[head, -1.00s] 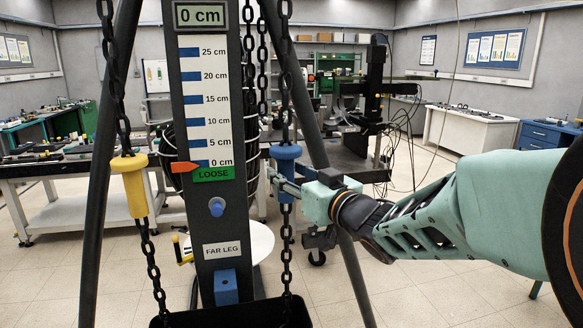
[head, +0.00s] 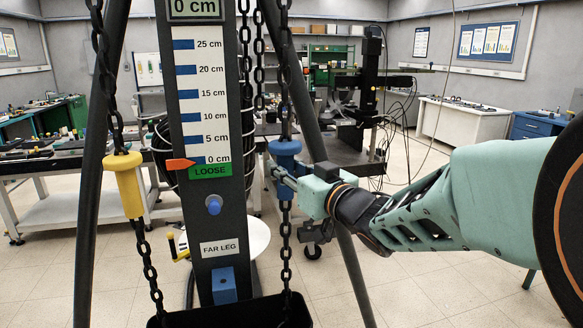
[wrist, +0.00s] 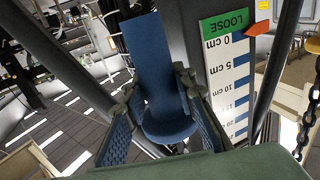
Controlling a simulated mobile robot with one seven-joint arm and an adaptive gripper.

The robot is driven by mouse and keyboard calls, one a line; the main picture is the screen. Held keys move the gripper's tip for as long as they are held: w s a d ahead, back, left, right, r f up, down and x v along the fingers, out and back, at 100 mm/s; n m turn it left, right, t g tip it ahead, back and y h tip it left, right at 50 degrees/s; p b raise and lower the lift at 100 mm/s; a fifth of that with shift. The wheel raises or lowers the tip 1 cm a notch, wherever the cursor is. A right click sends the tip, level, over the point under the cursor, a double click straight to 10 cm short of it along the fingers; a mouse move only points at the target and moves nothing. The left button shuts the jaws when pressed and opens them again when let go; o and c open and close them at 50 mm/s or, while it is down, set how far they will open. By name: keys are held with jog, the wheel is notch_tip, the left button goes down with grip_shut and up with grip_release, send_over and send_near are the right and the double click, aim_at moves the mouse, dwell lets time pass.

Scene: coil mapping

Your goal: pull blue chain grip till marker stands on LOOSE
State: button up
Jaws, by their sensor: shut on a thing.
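The blue chain grip (head: 285,153) is a flanged sleeve on the chain right of the scale post. My gripper (head: 281,174) is shut on it from the right. In the wrist view the fingers close around the blue grip (wrist: 158,92) from both sides. The orange marker (head: 180,165) points at the scale (head: 202,105) near the 0 cm line, at the top edge of the green LOOSE band (head: 210,171). The wrist view also shows the marker (wrist: 257,29) beside the LOOSE band (wrist: 224,24). The readout (head: 195,8), cut by the frame top, shows 0 cm.
A yellow grip (head: 128,183) hangs on the left chain. Dark stand legs flank the post, and one passes behind my gripper. A black bin (head: 232,312) lies below the chains. Workbenches stand farther back.

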grip_shut()
notch_tip(320, 180, down, 19)
jog(key=b, duration=1.5)
jog(key=shift+r, duration=0.15)
